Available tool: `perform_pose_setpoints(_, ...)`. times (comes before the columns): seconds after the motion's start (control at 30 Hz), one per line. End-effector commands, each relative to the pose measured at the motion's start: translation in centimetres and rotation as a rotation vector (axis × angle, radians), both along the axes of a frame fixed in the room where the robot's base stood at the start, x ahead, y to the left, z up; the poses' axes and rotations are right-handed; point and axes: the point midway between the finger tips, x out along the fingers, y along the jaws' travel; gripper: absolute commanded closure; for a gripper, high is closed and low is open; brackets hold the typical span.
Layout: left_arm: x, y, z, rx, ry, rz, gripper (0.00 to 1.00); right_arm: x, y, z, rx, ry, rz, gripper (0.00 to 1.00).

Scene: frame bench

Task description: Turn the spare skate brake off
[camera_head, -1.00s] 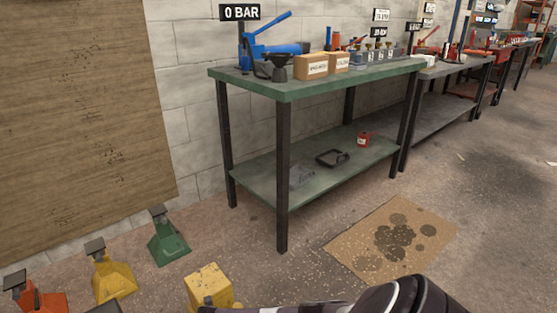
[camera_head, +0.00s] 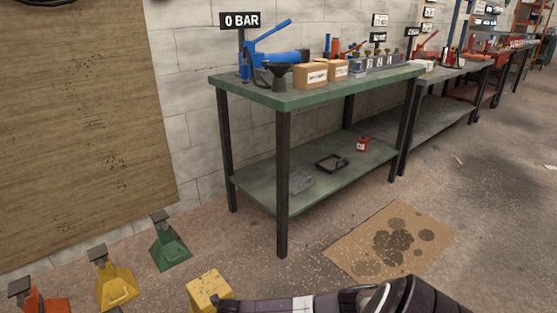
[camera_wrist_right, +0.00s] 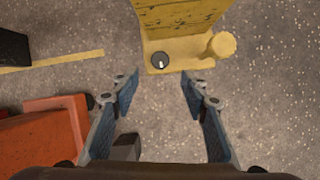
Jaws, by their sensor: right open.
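A yellow block-like unit (camera_head: 209,289) stands on the floor at the bottom of the head view, partly hidden by my right arm. In the right wrist view, a yellow body (camera_wrist_right: 178,18) has a yellow base, a small round black knob (camera_wrist_right: 160,60) with a light mark and a yellow round end at its right. I cannot tell for sure that the knob is the skate brake. My right gripper (camera_wrist_right: 160,85) is open and empty, its fingertips just short of the yellow base, with the knob between their lines. My left gripper is out of view.
Green (camera_head: 170,247), yellow (camera_head: 115,281) and orange (camera_head: 42,305) stands are on the floor at left. An orange body (camera_wrist_right: 45,135) lies left of the right fingers. A green bench (camera_head: 300,95) stands behind. A stained cardboard sheet (camera_head: 390,240) lies at right.

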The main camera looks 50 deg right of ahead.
Motion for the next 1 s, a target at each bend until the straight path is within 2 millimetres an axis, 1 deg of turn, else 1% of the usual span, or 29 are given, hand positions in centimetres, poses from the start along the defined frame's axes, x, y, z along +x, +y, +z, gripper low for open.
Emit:
perform_pose_setpoints(0.03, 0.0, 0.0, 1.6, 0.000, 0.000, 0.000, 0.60, -0.3, 0.1, 0.9, 0.023, -0.003, -0.046, 0.59)
perform_pose_setpoints(0.17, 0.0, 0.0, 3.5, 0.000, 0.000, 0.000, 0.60, -0.9, 0.1, 1.2, 0.077, -0.015, -0.170, 0.59)
perform_pose_setpoints(0.47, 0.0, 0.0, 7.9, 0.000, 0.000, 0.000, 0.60, -3.0, 0.2, 1.9, 0.200, -0.031, -0.458, 0.59)
perform_pose_setpoints(0.77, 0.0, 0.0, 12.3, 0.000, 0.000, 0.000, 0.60, -6.2, 0.4, 2.5, 0.310, -0.038, -0.746, 0.59)
perform_pose_setpoints(1.0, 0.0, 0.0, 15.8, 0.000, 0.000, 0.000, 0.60, -9.4, 0.7, 3.0, 0.393, -0.037, -0.978, 0.59)
